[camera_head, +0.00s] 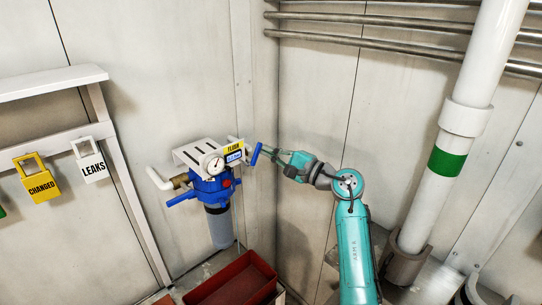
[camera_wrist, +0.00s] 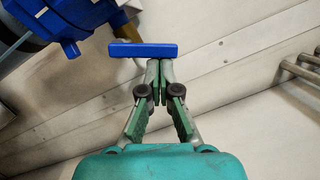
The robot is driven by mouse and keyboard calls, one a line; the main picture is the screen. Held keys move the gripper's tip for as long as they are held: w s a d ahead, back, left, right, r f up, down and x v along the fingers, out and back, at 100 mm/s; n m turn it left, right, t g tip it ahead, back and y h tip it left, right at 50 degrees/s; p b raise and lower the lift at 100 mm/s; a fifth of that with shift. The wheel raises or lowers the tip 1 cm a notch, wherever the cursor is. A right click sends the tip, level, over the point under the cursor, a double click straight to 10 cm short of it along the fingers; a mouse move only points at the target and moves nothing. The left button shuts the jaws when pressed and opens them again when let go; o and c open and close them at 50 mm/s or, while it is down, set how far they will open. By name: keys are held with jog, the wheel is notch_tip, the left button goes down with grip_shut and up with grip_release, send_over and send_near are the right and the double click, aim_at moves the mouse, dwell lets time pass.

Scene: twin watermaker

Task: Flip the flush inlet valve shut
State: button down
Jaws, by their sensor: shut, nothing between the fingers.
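A blue lever handle (camera_head: 255,154) stands steeply tilted at the right side of a blue filter unit (camera_head: 211,188), beside a yellow label reading FLUSH (camera_head: 233,147). In the wrist view the handle (camera_wrist: 143,50) is a blue bar lying crosswise just beyond my fingertips. My gripper (camera_head: 266,150) comes from the right and is shut and empty. In the wrist view its fingertips (camera_wrist: 159,64) meet at the bar's right half; I cannot tell whether they touch it. A second blue lever (camera_head: 183,199) points left, lower on the unit.
A round gauge (camera_head: 213,163) sits on the unit under a white bracket (camera_head: 196,152). A red bin (camera_head: 235,282) stands below. Wall pipes (camera_head: 380,45) and a thick white pipe (camera_head: 466,120) are at the right. Tags (camera_head: 91,166) hang at the left.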

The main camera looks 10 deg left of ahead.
jog(key=s+d+n, duration=0.2)
jog(key=s+d, duration=0.1)
jog(key=d, duration=0.3)
jog(key=shift+s+d+r+g, duration=0.15)
jog(key=shift+s+d+g, duration=0.05)
jog(key=shift+s+g, duration=0.1)
dwell(0.3)
